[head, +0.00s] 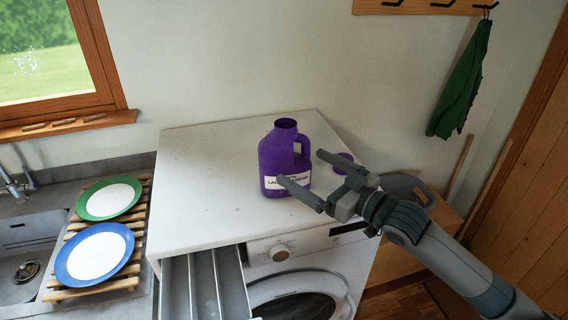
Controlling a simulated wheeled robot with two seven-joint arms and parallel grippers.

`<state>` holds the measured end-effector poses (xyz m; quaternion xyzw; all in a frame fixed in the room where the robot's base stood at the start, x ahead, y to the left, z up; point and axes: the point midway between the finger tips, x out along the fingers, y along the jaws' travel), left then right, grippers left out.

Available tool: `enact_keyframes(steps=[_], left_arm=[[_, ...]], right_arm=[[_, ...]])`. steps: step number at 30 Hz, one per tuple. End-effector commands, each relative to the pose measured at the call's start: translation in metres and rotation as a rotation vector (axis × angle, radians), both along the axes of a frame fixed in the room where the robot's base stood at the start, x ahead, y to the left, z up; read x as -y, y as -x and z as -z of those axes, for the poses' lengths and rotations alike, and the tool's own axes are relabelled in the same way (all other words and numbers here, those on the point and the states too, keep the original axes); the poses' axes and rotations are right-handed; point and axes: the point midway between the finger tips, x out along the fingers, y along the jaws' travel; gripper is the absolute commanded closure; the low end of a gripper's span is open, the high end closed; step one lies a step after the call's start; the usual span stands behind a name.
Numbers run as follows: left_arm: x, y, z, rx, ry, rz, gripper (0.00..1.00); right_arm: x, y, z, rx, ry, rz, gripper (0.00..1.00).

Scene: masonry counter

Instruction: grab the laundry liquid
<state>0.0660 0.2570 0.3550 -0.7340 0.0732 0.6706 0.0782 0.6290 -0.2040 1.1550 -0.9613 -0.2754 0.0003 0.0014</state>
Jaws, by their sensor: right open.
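The laundry liquid (279,155) is a purple jug with a handle on its right side and a white label low on its front. It stands upright and uncapped on top of the white washing machine (195,160). A purple round cap (343,158) lies on the machine to its right, partly behind my gripper. My right gripper (300,168) is open, its two fingers pointing left at the jug. The nearer finger overlaps the label in the picture; I cannot tell whether it touches. My left gripper is not in view.
The machine's detergent drawer (204,285) is pulled out at the front left. A green-rimmed plate (110,199) and a blue-rimmed plate (94,254) lie on a wooden rack beside the sink (30,245). A green cloth (462,80) hangs on the wall. The machine's left top is clear.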

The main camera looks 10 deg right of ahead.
Motion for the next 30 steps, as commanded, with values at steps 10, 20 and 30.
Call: enact_keyframes(steps=[10, 20, 30], left_arm=[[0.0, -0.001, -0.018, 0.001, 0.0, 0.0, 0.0], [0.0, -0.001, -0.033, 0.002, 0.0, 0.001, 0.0], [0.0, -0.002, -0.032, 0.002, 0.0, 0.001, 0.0]], right_arm=[[-0.013, -0.015, -0.006, -0.002, -0.003, 0.0, 0.0], [-0.03, -0.041, -0.003, -0.001, -0.001, 0.0, 0.0], [-0.03, -0.042, -0.002, 0.0, 0.0, -0.001, 0.0]])
